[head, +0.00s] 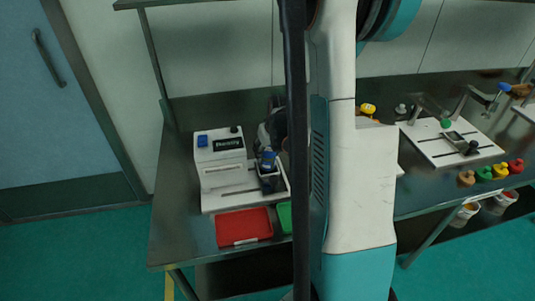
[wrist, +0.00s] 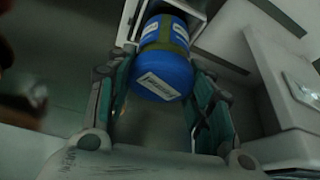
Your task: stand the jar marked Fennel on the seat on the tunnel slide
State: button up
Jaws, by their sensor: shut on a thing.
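My gripper (wrist: 161,62) is shut on a blue jar (wrist: 165,78) with an olive band and white labels; the lettering is too blurred to read. In the head view the blue jar (head: 267,158) is just above or at the dark seat (head: 270,182) on the tunnel slide's white base (head: 222,205). Whether it touches the seat cannot be told. My gripper (head: 268,138) reaches down from behind the jar, partly hidden by my arm. The tunnel slide's white housing (head: 219,150), with a dark label plate, stands left of the jar.
A red tray (head: 243,227) and a partly hidden green tray (head: 285,216) lie in front. Several coloured jars (head: 492,172) stand at the right; a yellow one (head: 368,108) is farther back. Another white fixture (head: 450,142) is at the right. My arm hides the bench's middle.

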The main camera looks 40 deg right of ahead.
jog(key=shift+f, duration=0.25)
jog(key=shift+f, duration=0.15)
jog(key=o, duration=1.1)
jog(key=shift+r, duration=0.2)
jog(key=shift+s+r, duration=0.1)
jog(key=shift+r, duration=0.3)
jog(key=p+v, duration=0.4)
jog(key=v, duration=0.7)
jog(key=shift+r, duration=0.15)
